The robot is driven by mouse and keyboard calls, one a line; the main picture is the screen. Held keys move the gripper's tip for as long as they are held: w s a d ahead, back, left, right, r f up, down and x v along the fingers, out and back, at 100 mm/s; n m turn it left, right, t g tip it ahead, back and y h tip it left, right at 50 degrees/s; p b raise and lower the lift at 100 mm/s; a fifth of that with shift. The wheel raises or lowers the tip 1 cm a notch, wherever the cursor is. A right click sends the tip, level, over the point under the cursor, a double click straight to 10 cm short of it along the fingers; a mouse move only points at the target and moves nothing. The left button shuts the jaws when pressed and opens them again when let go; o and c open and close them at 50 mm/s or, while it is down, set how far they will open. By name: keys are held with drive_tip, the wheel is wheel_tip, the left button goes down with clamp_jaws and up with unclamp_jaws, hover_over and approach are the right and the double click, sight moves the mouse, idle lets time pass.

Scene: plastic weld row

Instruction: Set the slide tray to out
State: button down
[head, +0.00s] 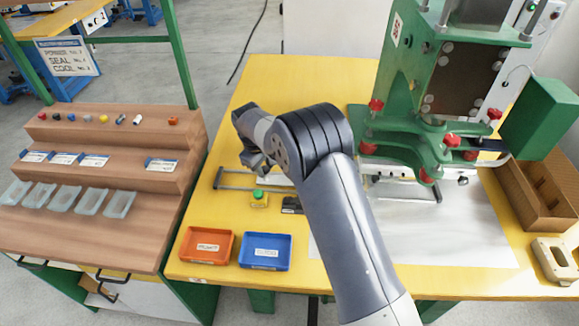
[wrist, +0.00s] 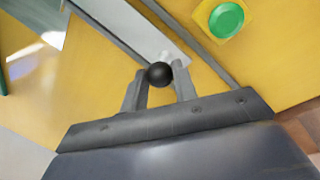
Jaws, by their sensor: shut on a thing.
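The slide tray's round black knob (wrist: 158,74) sits between the two fingers of my gripper (wrist: 160,80) in the wrist view. The gripper is shut on it. A pale plate (wrist: 150,38) lies just beyond the knob, between grey rails (wrist: 192,38). In the head view my gripper (head: 258,163) is low over the left part of the rails (head: 232,188), left of the green press (head: 420,150). My arm hides the middle of the rails, and the knob is hidden there. How far the tray stands out cannot be told for sure.
A yellow box with a green button (head: 259,199) stands close to my gripper, beside a small black item (head: 291,205). An orange bin (head: 206,245) and a blue bin (head: 265,251) sit at the front edge. A cardboard box (head: 545,195) is at the right.

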drive_tip(key=a+p, duration=0.1)
drive_tip(key=a, duration=1.1)
drive_tip(key=shift+r+p, duration=0.1)
drive_tip(key=shift+p, duration=0.2)
drive_tip(key=c, duration=1.6)
unclamp_jaws()
drive_tip(key=o, duration=0.3)
drive_tip(key=shift+a, duration=0.2)
drive_tip(key=shift+o, duration=0.9)
drive_tip(key=shift+d, duration=0.1)
wheel_tip(320, 180, up, 10)
drive_tip(key=s+a, duration=0.1)
drive_tip(key=shift+s+r, duration=0.25)
drive_tip(key=shift+s, duration=0.15)
